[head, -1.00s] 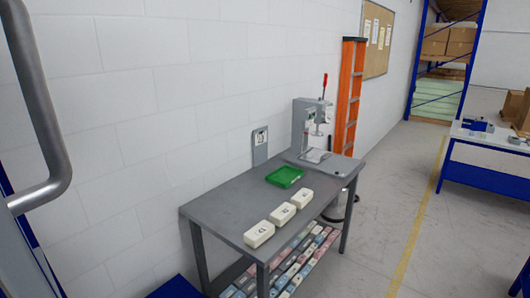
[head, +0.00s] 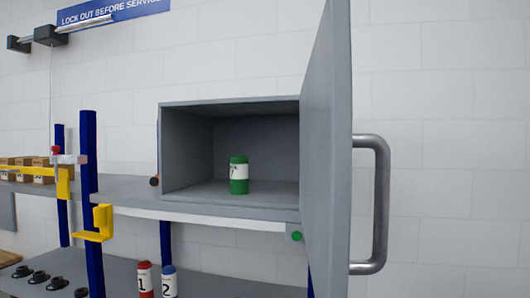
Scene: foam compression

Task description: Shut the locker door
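The grey locker (head: 180,150) stands on a grey shelf, its front open. Its grey door (head: 325,160) is hinged at the right side and swung wide out toward me. A large grey bar handle (head: 383,205) sticks out to the right from the door. Inside the locker stands a green can with a white label (head: 239,172), upright on the floor. My gripper is not in view.
A shelf board (head: 135,188) on blue posts (head: 91,190) carries the locker. Yellow brackets (head: 99,224) stick out at the left. Red (head: 145,280) and blue (head: 169,282) labelled cans stand below. A bare white wall (head: 450,120) shows right of the handle.

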